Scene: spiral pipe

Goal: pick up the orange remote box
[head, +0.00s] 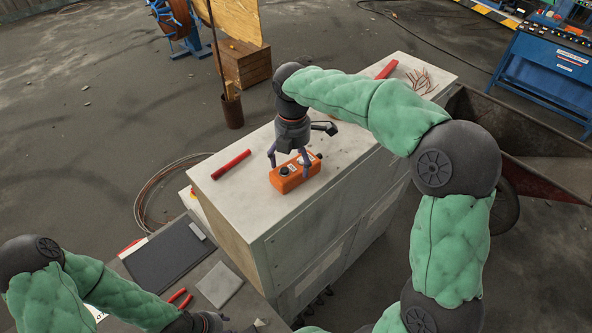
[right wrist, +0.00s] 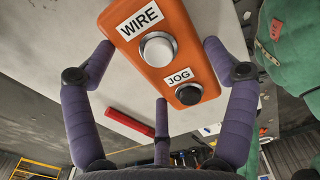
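The orange remote box (head: 296,174) lies on top of the grey cabinet (head: 236,199), near its front edge. In the right wrist view the box (right wrist: 168,50) shows a white button marked WIRE and a black button marked JOG. My right gripper (head: 289,168) is above and around the box with its fingers spread. In the right wrist view its purple fingers (right wrist: 157,70) stand on both sides of the box, apart from it as far as I can see, with a third finger below. My left gripper (head: 208,322) is at the bottom edge, mostly cut off.
A red cylinder (head: 231,164) lies left of the box on the cabinet top. Another red piece (head: 387,69) and thin copper-coloured rods (head: 420,80) lie at the far end. A lower bench with a dark pad (head: 168,256) stands at the front left.

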